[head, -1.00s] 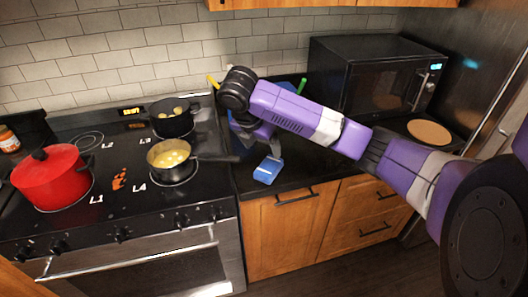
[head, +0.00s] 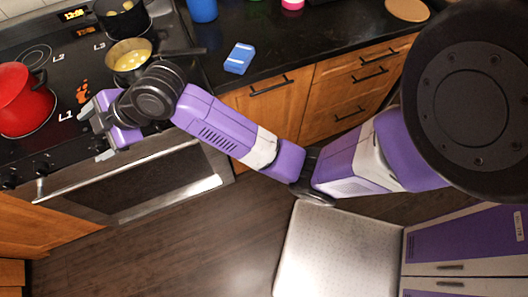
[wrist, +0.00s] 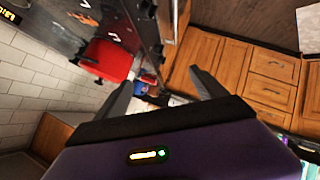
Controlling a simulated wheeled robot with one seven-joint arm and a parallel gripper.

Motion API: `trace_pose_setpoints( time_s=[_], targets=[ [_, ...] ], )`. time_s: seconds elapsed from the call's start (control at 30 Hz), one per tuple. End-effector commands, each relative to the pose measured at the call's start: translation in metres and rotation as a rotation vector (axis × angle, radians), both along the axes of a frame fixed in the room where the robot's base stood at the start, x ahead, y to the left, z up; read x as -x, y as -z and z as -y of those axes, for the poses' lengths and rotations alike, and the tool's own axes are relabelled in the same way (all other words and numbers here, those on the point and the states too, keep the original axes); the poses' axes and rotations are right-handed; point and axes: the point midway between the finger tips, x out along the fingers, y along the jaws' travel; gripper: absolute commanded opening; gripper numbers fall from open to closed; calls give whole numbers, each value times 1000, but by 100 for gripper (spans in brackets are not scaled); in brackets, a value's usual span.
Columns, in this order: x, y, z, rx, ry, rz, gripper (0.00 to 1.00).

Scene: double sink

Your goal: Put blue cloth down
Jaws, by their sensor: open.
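The blue cloth (head: 239,58) looks like a small folded blue block with a paler patch. It lies flat on the dark counter, right of the stove and near the front edge. My gripper (head: 97,132) is in front of the stove, left of and well apart from the cloth. Its fingers are spread with nothing between them. In the wrist view my gripper (wrist: 163,80) also shows open and empty. I cannot make out the cloth in the wrist view.
A red pot (head: 24,100) stands on the stove near my gripper. A pan with yellow food (head: 130,54) and a dark pot (head: 122,16) stand behind. A blue cup (head: 202,10) is on the counter (head: 300,45). The floor (head: 190,240) below is clear.

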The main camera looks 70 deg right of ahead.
Motion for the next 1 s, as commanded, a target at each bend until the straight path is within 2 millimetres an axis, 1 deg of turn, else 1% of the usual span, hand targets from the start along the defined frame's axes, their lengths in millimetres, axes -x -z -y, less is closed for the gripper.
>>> trace_pose_setpoints(
  time_s=[0.03,0.1,0.17,0.2,0.27,0.37,0.4,0.47,0.5,0.57,0.6,0.67,0.7,0.73,0.77,0.8,0.87,0.9,1.0],
  targets=[
    [7,3,-23,-87,32,23,81],
    [15,3,-42,-192,88,56,81],
    [25,6,-55,-276,139,77,81],
    [33,8,-63,-330,174,87,81],
    [47,12,-72,-404,227,102,81],
    [76,23,-82,-511,316,114,81],
    [89,27,-84,-547,353,118,81],
    [111,35,-86,-594,404,121,81],
    [126,39,-86,-621,439,124,81],
    [150,46,-84,-656,487,127,81],
    [167,51,-82,-673,518,129,81],
    [193,56,-78,-694,559,132,81],
    [211,58,-75,-703,583,135,81],
    [225,60,-71,-709,601,137,81],
    [238,61,-68,-711,615,140,81],
    [256,61,-63,-714,631,145,81],
    [283,60,-54,-712,651,153,81],
    [301,58,-48,-710,659,158,81],
    [340,47,-32,-696,660,176,81]
  ],
)
